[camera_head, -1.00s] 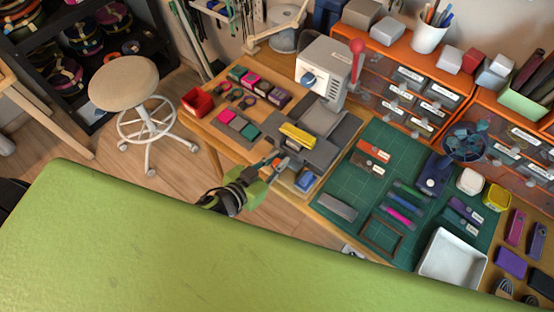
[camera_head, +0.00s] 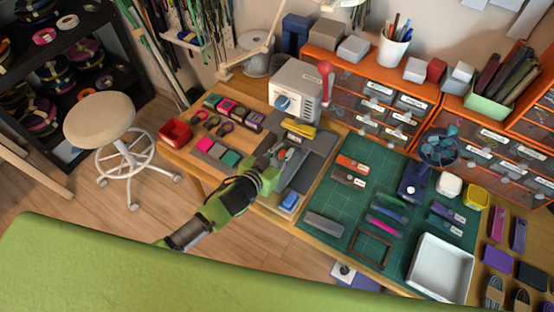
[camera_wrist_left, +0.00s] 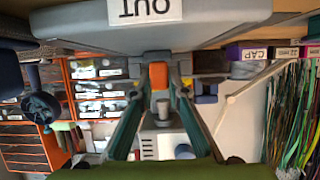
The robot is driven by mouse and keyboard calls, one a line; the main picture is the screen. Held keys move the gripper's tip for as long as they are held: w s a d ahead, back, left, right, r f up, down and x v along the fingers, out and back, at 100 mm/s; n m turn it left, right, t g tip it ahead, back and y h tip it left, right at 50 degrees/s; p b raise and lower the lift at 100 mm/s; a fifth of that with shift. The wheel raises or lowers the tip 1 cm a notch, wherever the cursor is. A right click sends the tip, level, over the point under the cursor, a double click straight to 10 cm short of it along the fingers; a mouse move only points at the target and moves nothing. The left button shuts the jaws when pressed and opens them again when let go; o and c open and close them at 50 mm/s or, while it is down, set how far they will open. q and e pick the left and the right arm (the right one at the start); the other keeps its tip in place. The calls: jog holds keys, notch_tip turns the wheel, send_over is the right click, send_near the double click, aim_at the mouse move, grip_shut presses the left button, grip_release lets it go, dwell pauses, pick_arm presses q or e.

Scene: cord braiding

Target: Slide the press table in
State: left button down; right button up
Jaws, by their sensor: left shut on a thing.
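The press (camera_head: 297,88) is a pale box with a blue knob and red lever at the back of the bench. Its grey press table (camera_head: 299,142) lies in front, with a yellow piece (camera_head: 300,129) at its far end, close under the press. My left gripper (camera_head: 279,158) is at the table's near end, partly hiding it. In the left wrist view, its teal fingers (camera_wrist_left: 158,84) are shut on an orange handle (camera_wrist_left: 158,76) below a grey plate with an upside-down "OUT" label (camera_wrist_left: 150,9). My right gripper is not in view.
A red tray (camera_head: 175,132) and several coloured pads (camera_head: 217,150) lie left of the press. A green cutting mat (camera_head: 335,195) with tools lies right, with a white tray (camera_head: 440,268). Orange drawers (camera_head: 385,100) line the back. A stool (camera_head: 100,118) stands left.

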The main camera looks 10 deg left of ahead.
pick_arm(q)
jog(key=shift+r, duration=0.1)
jog(key=c, duration=2)
grip_release()
jog(key=shift+w, duration=0.1)
jog(key=shift+o, duration=0.2)
jog(key=v, duration=1.2)
